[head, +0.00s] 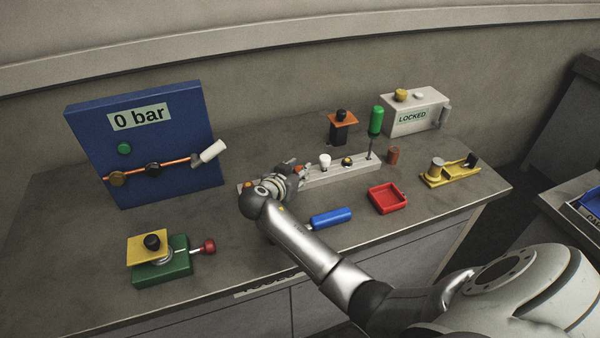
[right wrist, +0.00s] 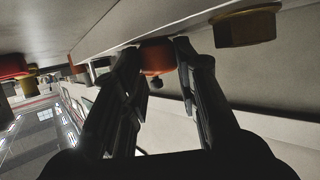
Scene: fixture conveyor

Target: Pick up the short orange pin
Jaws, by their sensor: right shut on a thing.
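My right gripper (head: 292,170) is low over the left part of the pale pin rack (head: 345,172) in the head view. In the right wrist view, the right gripper's fingers (right wrist: 157,50) stand on both sides of an orange pin (right wrist: 157,57) and are shut on it. The arm and hand hide most of this pin in the head view. I cannot tell whether the pin is still seated in the rack. A white knob (head: 325,160) and a dark and yellow knob (head: 347,162) stand on the rack. My left gripper is not in view.
A green-handled tool (head: 376,121) stands at the rack's right end. A brown-orange cylinder (head: 393,156), a red tray (head: 387,199) and a yellow fixture (head: 450,173) are to the right. A blue handle (head: 330,218) lies in front. The blue panel (head: 170,125) stands left.

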